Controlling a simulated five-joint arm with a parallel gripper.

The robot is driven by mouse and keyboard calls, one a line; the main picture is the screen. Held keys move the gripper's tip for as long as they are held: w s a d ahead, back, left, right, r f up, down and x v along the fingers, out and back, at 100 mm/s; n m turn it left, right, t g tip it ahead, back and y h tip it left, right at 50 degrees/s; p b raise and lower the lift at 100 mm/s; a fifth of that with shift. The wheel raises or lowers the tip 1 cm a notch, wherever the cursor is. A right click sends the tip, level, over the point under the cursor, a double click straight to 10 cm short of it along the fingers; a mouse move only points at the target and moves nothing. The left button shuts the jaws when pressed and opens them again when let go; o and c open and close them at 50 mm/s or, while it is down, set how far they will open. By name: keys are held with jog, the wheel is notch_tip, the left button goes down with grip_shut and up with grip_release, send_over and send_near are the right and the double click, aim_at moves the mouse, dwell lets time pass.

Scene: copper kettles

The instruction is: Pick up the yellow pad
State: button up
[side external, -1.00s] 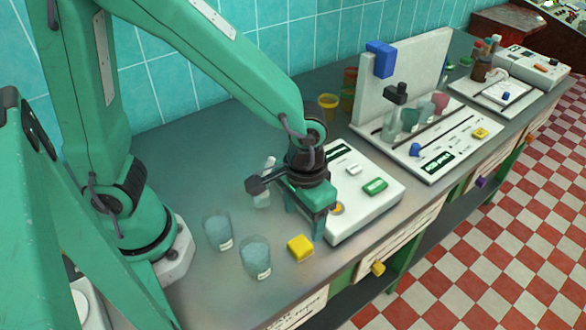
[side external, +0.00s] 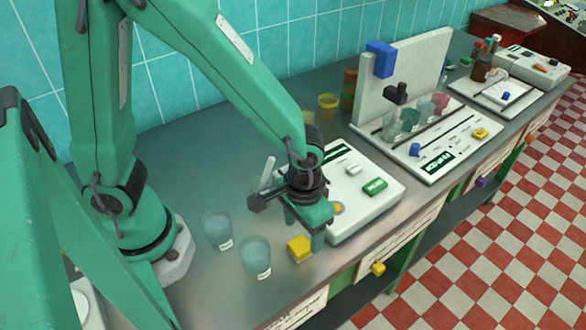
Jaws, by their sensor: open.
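The yellow pad (side external: 299,248) is a small yellow block lying on the grey metal bench top. It is near the front edge, right of two glass beakers. My gripper (side external: 303,232) is green with a dark wrist and points down. It is open, with its fingers just above and behind the pad. One finger shows close to the pad's right side and the other is further left and back. I cannot tell whether a finger touches the pad.
Two clear beakers (side external: 255,257) stand left of the pad. A white device (side external: 365,195) with a green button (side external: 375,187) sits close behind and right of my gripper. A white board with glassware (side external: 428,140) stands further right. The bench front edge is near the pad.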

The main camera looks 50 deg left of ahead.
aim_at(302, 243)
jog(key=shift+f, duration=1.9)
jog(key=shift+c, duration=0.4)
jog(key=c, duration=1)
